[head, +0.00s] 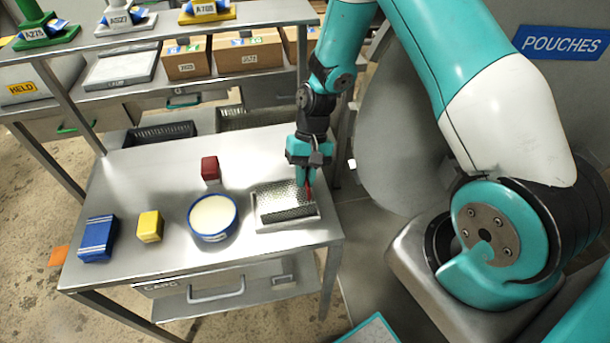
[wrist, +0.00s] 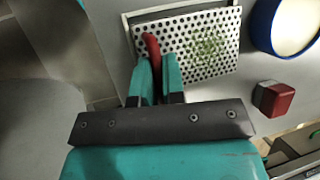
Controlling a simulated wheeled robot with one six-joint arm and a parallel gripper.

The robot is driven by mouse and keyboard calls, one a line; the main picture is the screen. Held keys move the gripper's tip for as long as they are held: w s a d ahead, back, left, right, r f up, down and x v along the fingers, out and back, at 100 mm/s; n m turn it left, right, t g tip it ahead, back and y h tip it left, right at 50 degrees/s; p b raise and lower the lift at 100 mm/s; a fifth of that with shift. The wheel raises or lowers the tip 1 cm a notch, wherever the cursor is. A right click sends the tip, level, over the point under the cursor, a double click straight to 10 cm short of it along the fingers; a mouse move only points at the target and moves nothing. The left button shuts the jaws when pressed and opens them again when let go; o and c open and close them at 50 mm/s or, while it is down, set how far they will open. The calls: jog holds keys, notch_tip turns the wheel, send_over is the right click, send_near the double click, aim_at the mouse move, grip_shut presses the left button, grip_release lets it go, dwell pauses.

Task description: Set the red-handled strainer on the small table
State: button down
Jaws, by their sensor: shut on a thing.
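The strainer (head: 282,201) is a perforated metal basket with a red handle (head: 308,190). It is at the right end of the small table (head: 140,255), in or over a shallow pale tray (head: 287,225); I cannot tell whether it touches it. My gripper (head: 307,183) points down and is shut on the red handle. In the wrist view the red handle (wrist: 152,48) sits between my gripper's teal fingers (wrist: 156,75), and the perforated strainer (wrist: 190,42) lies beyond them. The fingers hide part of the handle.
A blue-rimmed white round tub (head: 213,216) stands left of the strainer. A red block (head: 210,168), a yellow block (head: 149,226) and a blue box (head: 98,238) are also on the table. A shelf (head: 150,85) with boxes stands behind.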

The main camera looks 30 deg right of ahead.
dwell(0.3)
jog(key=c, duration=1.1)
grip_release()
jog(key=b+v, duration=0.2)
jog(key=v, duration=1.5)
jog(key=s+a+r+n+t, duration=0.2)
jog(key=s+a+r+n, duration=0.2)
jog(key=s+a+r, duration=0.45)
jog(key=s+a+r+n, duration=0.1)
jog(key=s+a+n, duration=0.1)
jog(key=s, duration=0.2)
jog(key=s+a+r+n+t, duration=0.1)
jog(key=s+a+n, duration=0.1)
jog(key=s, duration=0.3)
jog(key=s+a+n, duration=0.2)
jog(key=s, duration=0.3)
jog(key=shift+s+a+r+t, duration=0.1)
jog(key=shift+a+r+t, duration=0.2)
jog(key=shift+a+r, duration=0.1)
